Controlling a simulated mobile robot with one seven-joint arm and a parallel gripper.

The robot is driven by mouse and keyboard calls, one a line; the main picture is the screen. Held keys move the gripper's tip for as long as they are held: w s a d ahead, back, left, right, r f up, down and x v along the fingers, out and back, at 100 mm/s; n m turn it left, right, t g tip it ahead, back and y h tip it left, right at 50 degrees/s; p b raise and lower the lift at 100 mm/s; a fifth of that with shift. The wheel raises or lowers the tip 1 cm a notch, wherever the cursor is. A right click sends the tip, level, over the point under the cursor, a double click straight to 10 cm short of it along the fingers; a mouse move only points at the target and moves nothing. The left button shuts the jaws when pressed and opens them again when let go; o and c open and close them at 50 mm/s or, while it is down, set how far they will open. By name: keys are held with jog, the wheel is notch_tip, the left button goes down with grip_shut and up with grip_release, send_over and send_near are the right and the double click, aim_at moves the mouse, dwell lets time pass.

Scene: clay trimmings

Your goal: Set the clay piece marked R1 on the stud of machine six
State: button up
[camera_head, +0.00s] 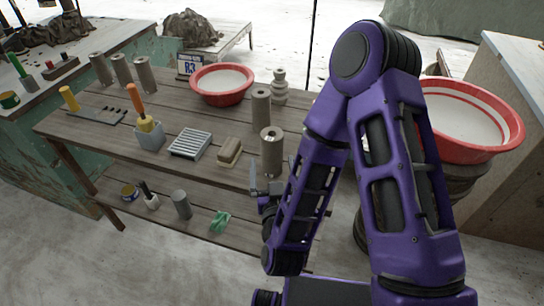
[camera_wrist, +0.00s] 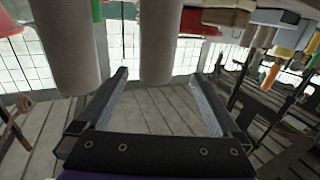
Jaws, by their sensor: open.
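No R1 mark is readable in either view, and I cannot identify machine six or its stud. Two grey-brown clay cylinders with holes in their tops stand on the right part of the wooden table: a nearer one (camera_head: 272,155) and a farther one (camera_head: 261,106). My gripper (camera_head: 265,182) is at the table's front edge, close to the nearer cylinder and partly hidden by my arm. In the wrist view my gripper (camera_wrist: 158,76) is open and empty. One cylinder (camera_wrist: 158,40) shows beyond and between the fingertips; another cylinder (camera_wrist: 65,45) is left of the left finger.
Three similar cylinders (camera_head: 121,70) stand at the back left. A small sign (camera_head: 190,65) stands near a red-rimmed bowl (camera_head: 221,85). A slatted block (camera_head: 190,143), a tan brick (camera_head: 229,152) and a tool holder (camera_head: 150,136) are on the table. A lower shelf (camera_head: 165,220) holds small items.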

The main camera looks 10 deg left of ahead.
aim_at(272, 148)
jog(key=shift+w+r+b, duration=0.35)
jog(key=shift+w+b, duration=0.4)
jog(key=shift+b, duration=0.15)
jog(key=x, duration=0.4)
jog(key=shift+w+a+r, duration=0.1)
jog(key=shift+w+r, duration=0.2)
jog(key=shift+r+p+x, duration=0.15)
jog(key=shift+p+x, duration=0.2)
jog(key=shift+x, duration=1)
jog(key=shift+r+p+x, duration=0.1)
jog(key=shift+p+x, duration=0.2)
jog(key=shift+x, duration=1.05)
grip_shut()
